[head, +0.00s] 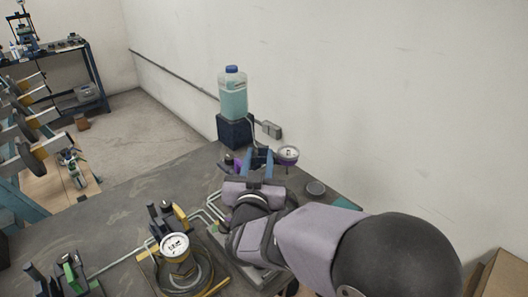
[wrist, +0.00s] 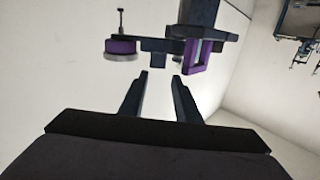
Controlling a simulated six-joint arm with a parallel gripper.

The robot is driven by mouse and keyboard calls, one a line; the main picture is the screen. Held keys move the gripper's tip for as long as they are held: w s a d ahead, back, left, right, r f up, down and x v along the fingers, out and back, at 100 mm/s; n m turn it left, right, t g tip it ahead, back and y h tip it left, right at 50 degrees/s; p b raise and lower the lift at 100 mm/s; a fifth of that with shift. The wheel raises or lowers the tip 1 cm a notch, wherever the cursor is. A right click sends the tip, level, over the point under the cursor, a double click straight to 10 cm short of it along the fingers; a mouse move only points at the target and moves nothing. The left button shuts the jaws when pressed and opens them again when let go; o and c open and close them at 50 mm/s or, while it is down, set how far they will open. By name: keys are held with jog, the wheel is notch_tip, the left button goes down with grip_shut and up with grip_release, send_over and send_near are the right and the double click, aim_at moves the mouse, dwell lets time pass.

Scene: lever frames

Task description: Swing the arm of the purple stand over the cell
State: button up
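The purple stand (head: 238,163) is partly hidden behind my gripper in the head view. In the wrist view its dark post carries a purple frame (wrist: 197,55), and its dark arm (wrist: 155,45) reaches left to a purple and pale round head (wrist: 122,49). That head (head: 288,154) shows right of my gripper in the head view. My gripper (head: 262,156) has its two fingers apart, and in the wrist view the gap (wrist: 160,75) is empty, just short of the arm. A dark round piece (head: 316,187) lies to the right; I cannot tell whether it is the cell.
A dark block (head: 235,130) with a bottle of blue liquid (head: 233,95) stands behind. A stand with yellow parts and a round gauge (head: 175,245) and a green stand (head: 73,272) are at the front left. The wall is close behind the bench (head: 120,210).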

jog(key=w+a+r+m+p, duration=0.1)
jog(key=w+r+m+g+p, duration=0.1)
jog(key=w, duration=0.1)
jog(key=w+a+r+p, duration=0.1)
jog(key=w, duration=0.1)
jog(key=shift+a+r+m+g+y, duration=0.2)
jog(key=shift+a+m+g+y, duration=0.1)
jog(key=shift+a+m, duration=0.1)
jog(key=w+a+f+m+g+y+p, duration=0.25)
jog(key=w+m+g+y+p, duration=0.2)
jog(key=w, duration=0.35)
jog(key=m+g+y+p, duration=0.4)
jog(key=m+g+y, duration=0.55)
jog(key=g, duration=0.25)
send_near(267, 147)
jog(key=a, duration=0.3)
jog(key=shift+f+m+t+h, duration=0.25)
jog(key=shift+f+m+h, duration=0.05)
jog(key=shift+f, duration=0.05)
jog(key=shift+s+a, duration=0.1)
jog(key=shift+a, duration=0.35)
jog(key=p+x, duration=0.2)
jog(key=x, duration=0.3)
jog(key=shift+p, duration=0.3)
jog(key=shift+a+f, duration=0.45)
jog(key=shift+a, duration=0.15)
